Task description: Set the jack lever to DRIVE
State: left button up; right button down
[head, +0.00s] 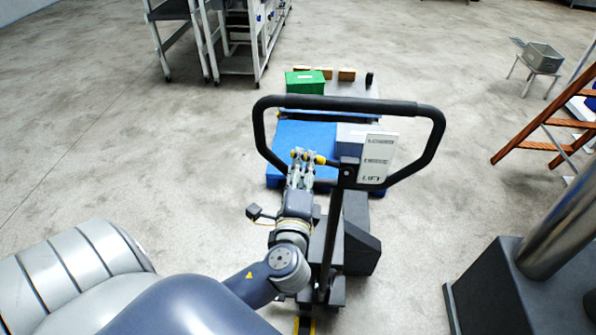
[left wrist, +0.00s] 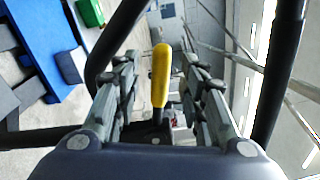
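The jack lever has a yellow grip (head: 319,159) and sits beside the label plate (head: 376,158) on the pallet jack's handle (head: 345,104). The plate's lowest word reads LIFT; the upper words are too small to read surely. My left gripper (head: 303,157) is at the lever, left of the plate. In the left wrist view the yellow grip (left wrist: 161,75) stands between the two fingers of the left gripper (left wrist: 160,65), with a visible gap on each side. The left gripper is open. My right gripper is not in view.
The black handle loop surrounds the lever area, and its bars pass close to my left gripper. A blue pallet (head: 300,138) with a green box (head: 305,82) lies beyond. An orange ladder (head: 545,128) and a small stand (head: 541,60) are at right.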

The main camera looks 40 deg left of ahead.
pick_arm(q)
jog(key=v, duration=0.8)
jog(key=shift+s, duration=0.25)
jog(key=s+d+f+g+h, duration=0.1)
jog(key=f+g+h, duration=0.1)
jog(key=f, duration=1.1)
jog(key=s+d+f+n+g+h, duration=0.1)
jog(key=s+f+g+h, duration=0.15)
jog(key=f, duration=1.05)
jog(key=s+d+f+g+h, duration=0.1)
jog(key=d+f+g+h, duration=0.15)
jog(key=f, duration=1.15)
jog(key=s+f+n+g+h+b, duration=0.1)
jog(key=s+f+n+g, duration=0.2)
jog(key=s+f, duration=0.8)
jog(key=s+f+n+g+h, duration=0.1)
jog(key=s+f+n+g, duration=0.3)
jog(key=s, duration=1.2)
notch_tip(320, 180, down, 7)
jog(key=n, duration=0.4)
jog(key=shift+a+f+h+b, duration=0.15)
jog(key=shift+a+h+b, duration=0.05)
jog(key=shift+h+b, duration=0.15)
